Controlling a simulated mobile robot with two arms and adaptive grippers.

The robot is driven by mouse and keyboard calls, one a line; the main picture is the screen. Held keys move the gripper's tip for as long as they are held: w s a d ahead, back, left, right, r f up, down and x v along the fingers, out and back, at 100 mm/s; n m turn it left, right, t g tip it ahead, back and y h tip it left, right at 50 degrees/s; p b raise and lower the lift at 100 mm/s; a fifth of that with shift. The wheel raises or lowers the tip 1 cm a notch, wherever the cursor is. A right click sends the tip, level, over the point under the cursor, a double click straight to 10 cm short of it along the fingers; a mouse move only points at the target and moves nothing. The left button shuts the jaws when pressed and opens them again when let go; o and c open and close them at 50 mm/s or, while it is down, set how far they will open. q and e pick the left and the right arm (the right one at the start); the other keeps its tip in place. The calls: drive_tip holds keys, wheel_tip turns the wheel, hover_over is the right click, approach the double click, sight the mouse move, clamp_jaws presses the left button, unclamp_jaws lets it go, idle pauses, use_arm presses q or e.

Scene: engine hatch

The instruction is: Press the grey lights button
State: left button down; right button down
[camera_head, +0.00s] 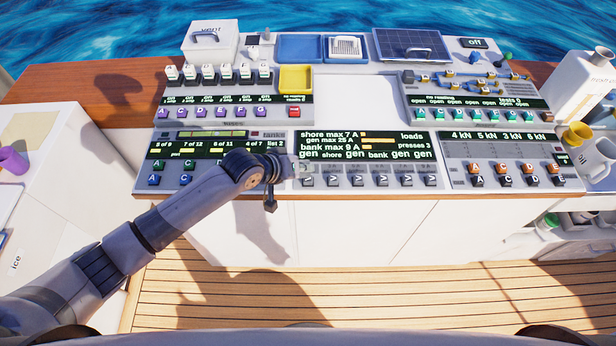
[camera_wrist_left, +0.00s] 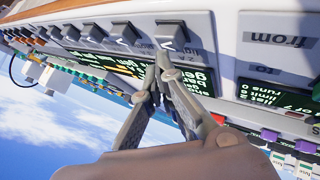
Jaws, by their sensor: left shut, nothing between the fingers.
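A row of dark grey buttons marked with a V-like sign runs along the front of the middle panel (camera_head: 365,140). The leftmost grey button (camera_head: 308,181) is just below my left gripper (camera_head: 300,170). In the left wrist view, turned upside down, a grey button (camera_wrist_left: 171,32) is right by the tips of my left gripper (camera_wrist_left: 162,62). Small print beside it seems to begin with "lig", but I cannot read it fully. The gripper is shut and empty. I cannot tell whether its tips touch the button. My right gripper is not in view.
Other grey buttons (camera_head: 382,181) continue to the right. A panel with green and blue buttons (camera_head: 155,180) lies left, partly behind my arm. A panel with orange and black buttons (camera_head: 503,181) lies right. A yellow tray (camera_head: 296,79) stands behind. The wooden deck (camera_head: 390,290) in front is clear.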

use_arm(q)
drive_tip(key=shift+f+b, duration=0.45)
drive_tip(key=shift+f, duration=0.5)
idle(0.8)
idle(0.3)
drive_tip(key=shift+r+p, duration=1.3)
wheel_tip(320, 180, up, 5)
drive_tip(key=p, duration=0.5)
wheel_tip(320, 180, up, 7)
drive_tip(key=shift+f, duration=0.2)
